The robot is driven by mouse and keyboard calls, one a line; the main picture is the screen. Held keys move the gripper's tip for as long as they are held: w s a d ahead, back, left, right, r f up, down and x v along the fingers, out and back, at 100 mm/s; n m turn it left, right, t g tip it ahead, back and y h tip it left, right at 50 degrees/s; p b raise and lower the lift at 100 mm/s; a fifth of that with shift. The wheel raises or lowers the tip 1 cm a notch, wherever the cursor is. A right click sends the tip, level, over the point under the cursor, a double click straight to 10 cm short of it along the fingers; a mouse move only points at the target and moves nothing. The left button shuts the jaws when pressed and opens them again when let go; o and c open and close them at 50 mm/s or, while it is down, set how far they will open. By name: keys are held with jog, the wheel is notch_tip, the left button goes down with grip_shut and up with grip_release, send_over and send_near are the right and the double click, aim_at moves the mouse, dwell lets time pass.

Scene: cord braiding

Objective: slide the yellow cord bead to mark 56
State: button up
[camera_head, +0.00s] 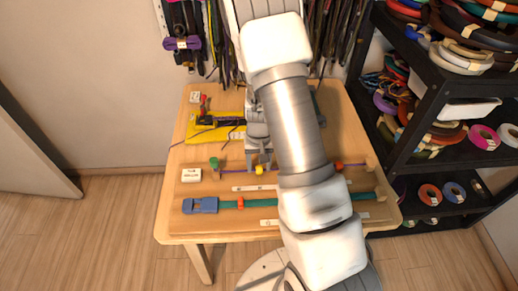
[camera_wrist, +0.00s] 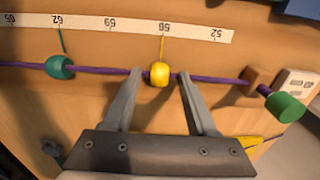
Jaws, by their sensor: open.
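The yellow bead (camera_wrist: 160,75) sits on the purple cord (camera_wrist: 212,78) in the wrist view. A thin yellow line (camera_wrist: 163,48) runs from the 56 on the white scale strip (camera_wrist: 120,25) down to the bead, which lines up with it. My gripper (camera_wrist: 160,72) is open, one finger on each side of the bead, with a visible gap on both sides. In the head view the yellow bead (camera_head: 259,170) shows just below my gripper (camera_head: 258,158), and the strip (camera_head: 255,188) lies in front of it, its numbers too small to read.
A teal bead (camera_wrist: 60,67) sits on the cord below the 62. A wooden end block (camera_wrist: 257,77) and green knob (camera_wrist: 285,106) are at the cord's right end. In the head view, a teal strap with blue buckle (camera_head: 200,205) lies nearer the table's front; my arm hides the middle.

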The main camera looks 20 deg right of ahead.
notch_tip(320, 180, up, 17)
jog(key=p, duration=0.2)
jog(key=shift+f, duration=0.1)
dwell(0.4)
notch_tip(320, 180, up, 14)
jog(key=n+t, duration=0.2)
jog(key=t, duration=0.1)
send_over(259, 168)
jog(key=s+a, duration=0.4)
jog(key=s, duration=0.4)
jog(key=s+a+r+n+t, duration=0.1)
jog(key=s+a+r+t, duration=0.1)
jog(key=s+r, duration=0.4)
jog(key=shift+s+n+t+p, duration=0.3)
jog(key=shift+s, duration=1.95)
jog(key=shift+a, duration=0.1)
